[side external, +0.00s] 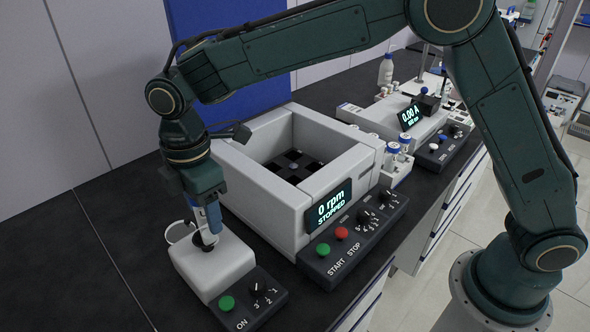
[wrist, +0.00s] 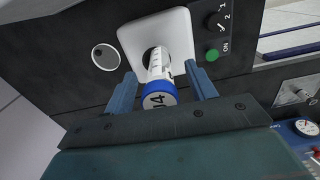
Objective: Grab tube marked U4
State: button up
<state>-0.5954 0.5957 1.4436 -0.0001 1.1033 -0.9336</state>
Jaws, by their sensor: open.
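The tube marked U4 (wrist: 160,95) has a white body and a blue cap with dark lettering. In the wrist view it stands in the dark round socket of a small white mixer (wrist: 133,42). My gripper (wrist: 163,84) is open, with one blue finger on each side of the tube and gaps showing between. In the side view my gripper (side external: 207,213) points down over the white mixer (side external: 216,266), and the tube is mostly hidden by the fingers there.
A white shaker box (side external: 260,205) reading "0 rpm STOPPED" stands close to the right of the mixer. Other blue-capped tubes (side external: 393,148) stand in a rack beyond it. A clear round dish or ring (side external: 181,232) is beside the mixer. The black bench is free at the left.

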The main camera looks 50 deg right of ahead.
dwell(0.5)
jog(key=c, duration=1.1)
jog(key=shift+o, duration=0.2)
jog(key=shift+r, duration=0.1)
notch_tip(320, 180, up, 20)
dwell(0.5)
